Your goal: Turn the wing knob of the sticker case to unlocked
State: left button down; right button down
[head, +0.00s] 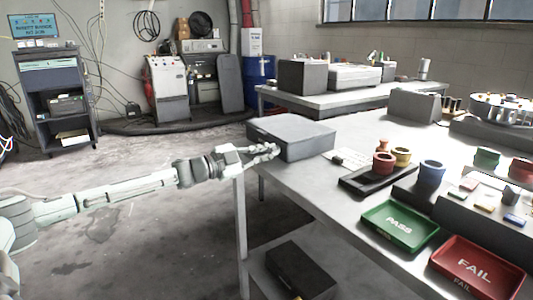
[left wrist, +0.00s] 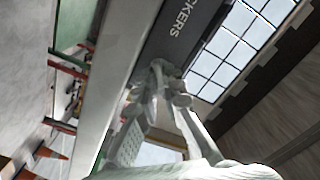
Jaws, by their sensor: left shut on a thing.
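The sticker case (head: 310,139) is a closed grey box at the near left corner of the workbench. In the left wrist view its dark face (left wrist: 195,25) shows with the light letters "KERS". My left gripper (head: 274,150) reaches in from the left, its fingertips at the case's left-hand front face. In the left wrist view the gripper (left wrist: 170,88) has its fingers close together against the lower part of that face. It is shut on the wing knob, which the fingertips hide, so its turn position cannot be told. My right gripper is not in view.
On the workbench (head: 335,206) are a dark tray (head: 352,181) with coloured rings, a green PASS tray (head: 400,225) and a red FAIL tray (head: 475,265). A dark box (head: 300,270) sits on the shelf below. The floor left of the bench is clear.

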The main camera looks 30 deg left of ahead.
pick_arm(q)
jog(key=m, duration=0.2)
jog(key=shift+m+b, duration=0.3)
jog(key=shift+m, duration=0.5)
jog(key=shift+m+b, duration=0.35)
jog(key=shift+m, duration=0.45)
jog(key=shift+m+b, duration=0.3)
jog(key=shift+m, duration=0.8)
jog(key=shift+r+m, duration=0.1)
jog(key=shift+m, duration=0.2)
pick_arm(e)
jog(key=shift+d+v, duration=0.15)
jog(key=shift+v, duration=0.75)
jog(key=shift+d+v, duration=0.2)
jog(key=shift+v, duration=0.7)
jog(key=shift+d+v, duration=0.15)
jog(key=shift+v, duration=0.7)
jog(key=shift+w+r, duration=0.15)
pick_arm(q)
jog(key=c, duration=1.7)
grip_release()
